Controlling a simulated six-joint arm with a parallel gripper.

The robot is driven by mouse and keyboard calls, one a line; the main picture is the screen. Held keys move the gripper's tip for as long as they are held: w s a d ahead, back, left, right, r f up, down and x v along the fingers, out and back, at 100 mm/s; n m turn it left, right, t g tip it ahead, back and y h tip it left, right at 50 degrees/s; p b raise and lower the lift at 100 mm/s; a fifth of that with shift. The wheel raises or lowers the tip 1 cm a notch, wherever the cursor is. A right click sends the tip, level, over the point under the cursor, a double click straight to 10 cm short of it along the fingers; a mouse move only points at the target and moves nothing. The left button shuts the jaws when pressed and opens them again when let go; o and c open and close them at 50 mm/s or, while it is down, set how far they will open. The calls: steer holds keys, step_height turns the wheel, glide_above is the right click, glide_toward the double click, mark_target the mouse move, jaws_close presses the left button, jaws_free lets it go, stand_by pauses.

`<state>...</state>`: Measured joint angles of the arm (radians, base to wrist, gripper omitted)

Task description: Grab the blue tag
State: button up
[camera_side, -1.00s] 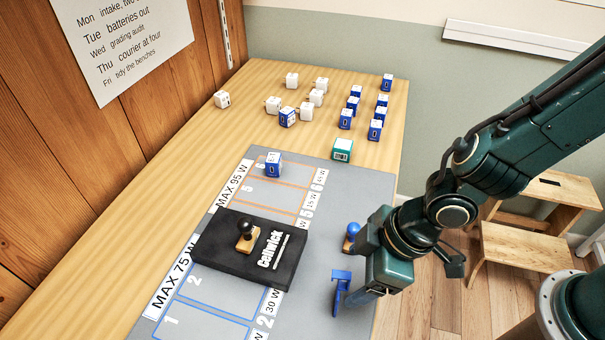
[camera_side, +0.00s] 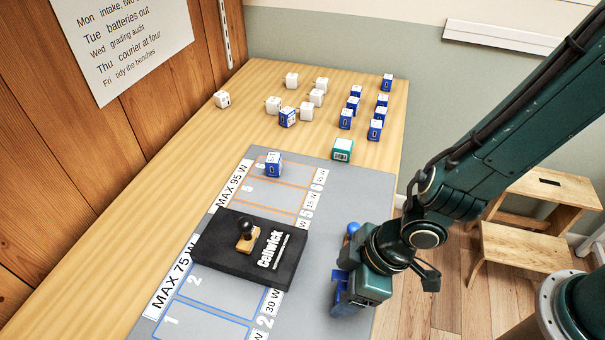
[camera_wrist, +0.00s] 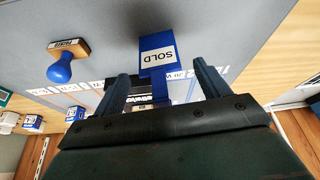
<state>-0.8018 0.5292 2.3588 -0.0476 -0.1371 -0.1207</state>
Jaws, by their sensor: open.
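The blue tag (camera_wrist: 160,65), with a white label reading SOLD, stands on the grey mat in the wrist view. In the side view it is the blue piece (camera_side: 340,284) at the mat's right edge, partly covered by my gripper. My gripper (camera_wrist: 162,86) is open, one dark finger on each side of the tag's narrow lower part, with gaps visible on both sides. In the side view my gripper (camera_side: 346,287) is low over the mat, right at the tag. Whether a finger touches it cannot be told.
A blue-knobbed stamp (camera_wrist: 62,66) stands close to the tag. A black pad (camera_side: 220,258) with a black-knobbed stamp (camera_side: 247,236) lies left of my gripper on the grey mat (camera_side: 330,195). Several white and blue blocks and a teal box (camera_side: 342,150) are farther back.

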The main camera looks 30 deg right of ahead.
steer(key=shift+x, duration=1.2)
steer(key=c, duration=1)
steer(key=shift+r, duration=0.2)
steer(key=shift+c, duration=0.2)
step_height(320, 180, up, 20)
steer(key=shift+f, duration=0.2)
